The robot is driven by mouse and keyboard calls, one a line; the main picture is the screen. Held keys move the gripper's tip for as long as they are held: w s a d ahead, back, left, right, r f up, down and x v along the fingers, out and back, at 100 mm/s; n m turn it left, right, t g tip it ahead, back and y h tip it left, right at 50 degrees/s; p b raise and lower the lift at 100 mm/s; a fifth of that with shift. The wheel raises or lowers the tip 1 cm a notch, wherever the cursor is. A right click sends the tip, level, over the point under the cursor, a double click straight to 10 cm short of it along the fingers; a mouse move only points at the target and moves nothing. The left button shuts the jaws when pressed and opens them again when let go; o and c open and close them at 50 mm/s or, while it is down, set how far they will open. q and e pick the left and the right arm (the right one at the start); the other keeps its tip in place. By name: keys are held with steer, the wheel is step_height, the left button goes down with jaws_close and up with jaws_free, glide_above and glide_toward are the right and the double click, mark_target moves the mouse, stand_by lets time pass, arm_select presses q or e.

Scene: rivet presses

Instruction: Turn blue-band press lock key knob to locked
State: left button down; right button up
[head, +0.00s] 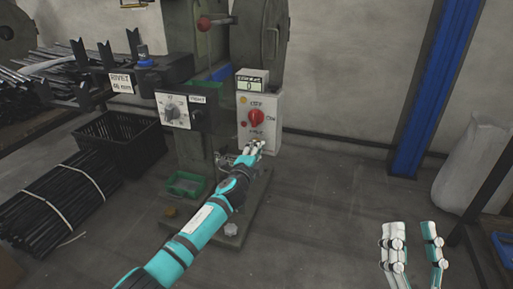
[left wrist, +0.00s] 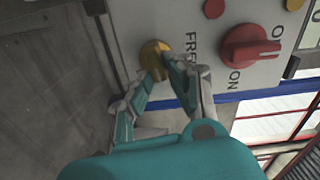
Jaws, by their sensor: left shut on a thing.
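The press (head: 207,60) stands in the middle of the head view, with a grey control box (head: 246,103) on its right side. In the left wrist view a brass-yellow key knob (left wrist: 153,55) sits on the box panel beside the letters "FREE". My left gripper (head: 254,147) is at the bottom of the box. In the left wrist view its fingertips (left wrist: 168,68) are closed on the knob and partly cover it, so its exact angle is hard to read. My right gripper (head: 409,232) is open and empty at the lower right, away from the press.
A red rotary switch (head: 257,118) is just above the key knob. A green tray (head: 185,185) sits on the press base. A black crate (head: 121,139) and bundled rods stand left.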

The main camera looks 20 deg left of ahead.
arm_select(q)
steer(key=shift+f+m, duration=0.2)
steer(key=shift+m, duration=0.7)
arm_select(e)
steer(key=shift+w+f+g, duration=0.3)
steer(key=shift+f+g, duration=0.1)
steer(key=shift+f, duration=0.1)
arm_select(q)
steer(key=c, duration=1.3)
jaws_free()
steer(key=s, duration=1.2)
steer(key=shift+a, duration=0.15)
